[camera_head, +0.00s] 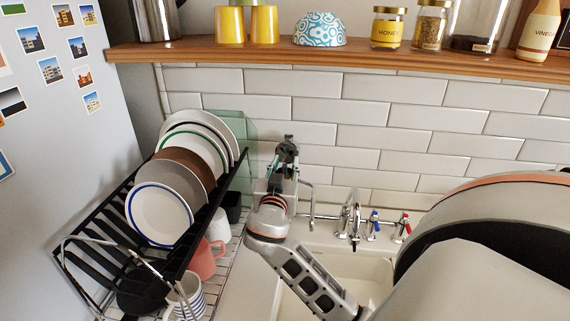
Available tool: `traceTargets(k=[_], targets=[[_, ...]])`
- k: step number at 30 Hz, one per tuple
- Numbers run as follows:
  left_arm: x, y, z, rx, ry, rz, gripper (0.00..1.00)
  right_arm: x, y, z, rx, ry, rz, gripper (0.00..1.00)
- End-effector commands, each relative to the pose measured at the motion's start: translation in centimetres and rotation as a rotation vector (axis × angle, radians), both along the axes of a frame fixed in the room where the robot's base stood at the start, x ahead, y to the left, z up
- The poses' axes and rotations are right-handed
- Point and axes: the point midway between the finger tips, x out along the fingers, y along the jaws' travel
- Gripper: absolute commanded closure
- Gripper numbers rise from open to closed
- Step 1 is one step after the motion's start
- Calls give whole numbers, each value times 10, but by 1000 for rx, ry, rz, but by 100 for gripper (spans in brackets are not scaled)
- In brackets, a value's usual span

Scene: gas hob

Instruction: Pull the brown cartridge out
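No brown cartridge shows; the brown thing in view is a brown plate (191,163). It stands on edge in a black dish rack (220,195), between a grey plate (180,186) in front and white plates with green rims (206,149) behind. Only its upper rim shows clearly; the rest is hidden by the plates in front. My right gripper (285,150) is to the right of the rack, near the tiled wall and apart from the brown plate. Its fingers are small and overlap, so I cannot tell if they are open. My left gripper is out of view.
A blue-rimmed white plate (160,215) stands at the front of the rack. Mugs, including a pink one (203,260), sit below it. A wooden shelf (340,57) with jars and cups runs above. Sink taps (355,220) stand right of my gripper; a fridge (60,130) is left.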

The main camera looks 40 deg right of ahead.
Motion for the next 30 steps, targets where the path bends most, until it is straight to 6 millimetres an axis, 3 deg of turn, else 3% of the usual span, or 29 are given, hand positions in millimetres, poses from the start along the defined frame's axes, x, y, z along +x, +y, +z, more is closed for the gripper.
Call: traceTargets(k=[8,9,12,23,30], targets=[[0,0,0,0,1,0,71,0,0,0,0,0,0,71],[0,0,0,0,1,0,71,0,0,0,0,0,0,73],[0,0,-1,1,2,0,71,0,0,0,0,0,0,99],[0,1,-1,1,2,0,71,0,0,1,0,-1,0,100],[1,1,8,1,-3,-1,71,0,0,12,0,-4,1,100]])
